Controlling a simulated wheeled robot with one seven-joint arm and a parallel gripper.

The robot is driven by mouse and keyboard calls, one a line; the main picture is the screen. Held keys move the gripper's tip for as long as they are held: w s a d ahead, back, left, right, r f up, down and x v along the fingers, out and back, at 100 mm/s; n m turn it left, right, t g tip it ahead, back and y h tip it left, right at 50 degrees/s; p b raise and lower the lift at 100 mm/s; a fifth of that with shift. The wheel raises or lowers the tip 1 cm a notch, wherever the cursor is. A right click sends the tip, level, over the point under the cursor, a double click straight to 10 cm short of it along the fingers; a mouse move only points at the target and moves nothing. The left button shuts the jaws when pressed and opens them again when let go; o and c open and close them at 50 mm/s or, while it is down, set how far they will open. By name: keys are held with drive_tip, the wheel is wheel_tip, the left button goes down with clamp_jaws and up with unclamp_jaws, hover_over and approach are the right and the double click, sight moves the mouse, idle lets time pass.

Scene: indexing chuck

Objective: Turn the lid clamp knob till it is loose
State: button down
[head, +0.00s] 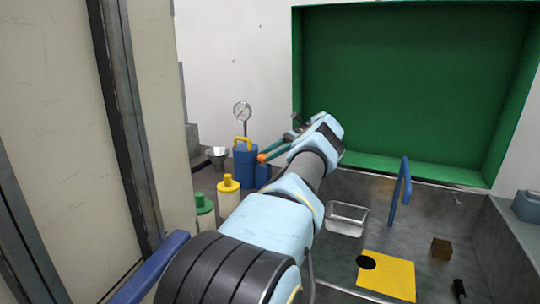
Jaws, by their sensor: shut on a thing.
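A blue vessel (244,168) stands at the back left, with a yellow hoop-like part (242,141) and a round dial gauge (242,112) above it. A small orange knob-like piece (262,157) shows at the vessel's upper right. My gripper (267,155) reaches in from the right, its teal fingers pointing down and left, and their tips are at this orange piece. It looks shut on it. The fingers partly cover the contact, and I cannot tell how tight the knob is.
A yellow-capped container (229,196) and a green-capped one (205,214) stand in front of the vessel. A metal funnel (217,155) is behind them. A metal tray (347,218), blue upright handle (400,190), yellow mat (388,277) and brown block (441,248) lie to the right.

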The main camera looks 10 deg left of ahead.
drive_tip(key=shift+f, duration=0.15)
drive_tip(key=c, duration=0.5)
unclamp_jaws()
drive_tip(key=shift+o, duration=1.2)
drive_tip(key=shift+s+d+r+m+t+y+p, duration=0.15)
drive_tip(key=shift+r+m+t+y+p, duration=0.15)
drive_tip(key=shift+m+p, duration=0.15)
